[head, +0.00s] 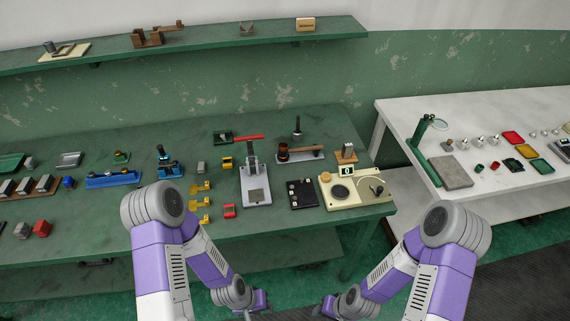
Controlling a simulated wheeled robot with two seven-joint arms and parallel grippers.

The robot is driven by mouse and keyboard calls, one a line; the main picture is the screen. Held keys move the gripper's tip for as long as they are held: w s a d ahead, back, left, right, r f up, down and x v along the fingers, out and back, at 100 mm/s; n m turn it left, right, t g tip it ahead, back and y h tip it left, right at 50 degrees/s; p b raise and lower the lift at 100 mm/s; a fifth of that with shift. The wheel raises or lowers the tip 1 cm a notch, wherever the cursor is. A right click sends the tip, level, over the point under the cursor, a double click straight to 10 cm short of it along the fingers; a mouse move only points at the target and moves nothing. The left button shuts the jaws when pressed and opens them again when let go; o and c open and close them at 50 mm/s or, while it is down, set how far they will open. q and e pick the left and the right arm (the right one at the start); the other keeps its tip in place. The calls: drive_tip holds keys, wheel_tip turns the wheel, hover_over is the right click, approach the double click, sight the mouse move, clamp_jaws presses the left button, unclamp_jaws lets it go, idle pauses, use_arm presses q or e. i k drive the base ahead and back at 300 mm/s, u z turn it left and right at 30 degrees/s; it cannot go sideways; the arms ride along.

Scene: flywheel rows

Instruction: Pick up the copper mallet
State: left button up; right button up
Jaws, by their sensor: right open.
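The copper mallet (284,153) lies on the green bench toward the back right, with a dark brownish head at the left and a light wooden handle pointing right. It appears to rest on a small grey holder. My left gripper (260,302) is low in the view, in front of the bench and well short of the mallet; its fingers are too small and angled to read. My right gripper (322,309) is beside it on the right, open and also far from the mallet. Nothing shows between its fingers.
A grey press (255,185) stands left of the mallet. A black plate (302,194) and a cream panel (365,190) lie in front. A red-handled tool (245,138) and a dark upright post (297,128) are behind. A white table (395,120) stands right, across a gap.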

sight(301, 149)
drive_tip(key=k, duration=0.85)
drive_tip(key=z, duration=1.15)
drive_tip(key=i, duration=1.8)
drive_tip(key=u, duration=0.6)
